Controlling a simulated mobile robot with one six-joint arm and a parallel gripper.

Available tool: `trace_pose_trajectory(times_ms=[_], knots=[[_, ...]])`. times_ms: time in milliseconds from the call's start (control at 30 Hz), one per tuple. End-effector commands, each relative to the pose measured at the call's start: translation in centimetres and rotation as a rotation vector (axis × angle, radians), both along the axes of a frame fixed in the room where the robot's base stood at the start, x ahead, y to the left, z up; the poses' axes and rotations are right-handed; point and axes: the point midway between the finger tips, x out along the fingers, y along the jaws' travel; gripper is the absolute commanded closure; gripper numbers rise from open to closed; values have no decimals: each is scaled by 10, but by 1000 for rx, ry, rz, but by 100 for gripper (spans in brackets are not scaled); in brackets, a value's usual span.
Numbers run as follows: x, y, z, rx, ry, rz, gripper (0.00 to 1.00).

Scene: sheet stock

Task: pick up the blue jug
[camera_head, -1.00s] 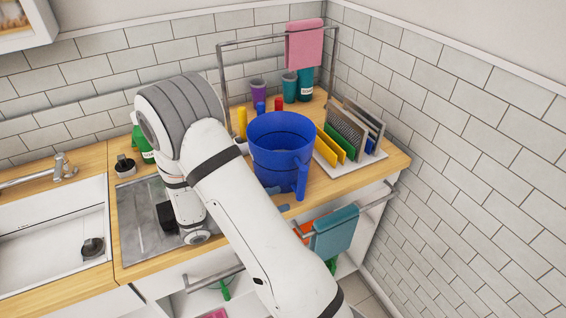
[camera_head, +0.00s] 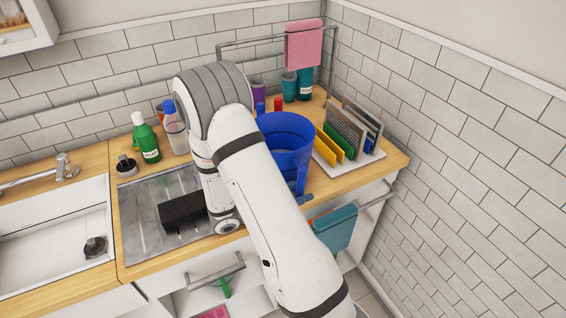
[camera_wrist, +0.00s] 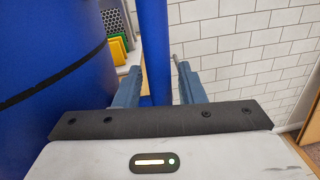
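The blue jug (camera_head: 289,135) stands upright on the wooden counter. In the head view my arm hides its left and lower part. Its handle (camera_head: 301,178) faces the front of the counter. In the wrist view the jug's body (camera_wrist: 45,60) fills the left side, with a dark band around it. My gripper (camera_wrist: 158,70) is open there, with the upright handle between its two blue-grey fingers. A gap shows between the handle and the right finger; contact on the left is unclear. In the head view my arm mostly hides the gripper.
A rack of boards and graters (camera_head: 350,135) stands close right of the jug. Cups and a bottle (camera_head: 304,85) are behind it. A green bottle (camera_head: 146,138) and the sink (camera_head: 50,235) are left. A teal towel (camera_head: 336,228) hangs below the counter edge.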

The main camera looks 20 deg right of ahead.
Motion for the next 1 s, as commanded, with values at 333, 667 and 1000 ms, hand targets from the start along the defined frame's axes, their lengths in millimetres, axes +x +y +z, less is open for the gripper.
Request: trace_pose_trajectory(times_ms=[333, 667, 1000], knots=[[0, 0, 0, 0, 0, 0, 92], [0, 1, 0, 0, 0, 1, 100], [0, 1, 0, 0, 0, 1, 100]])
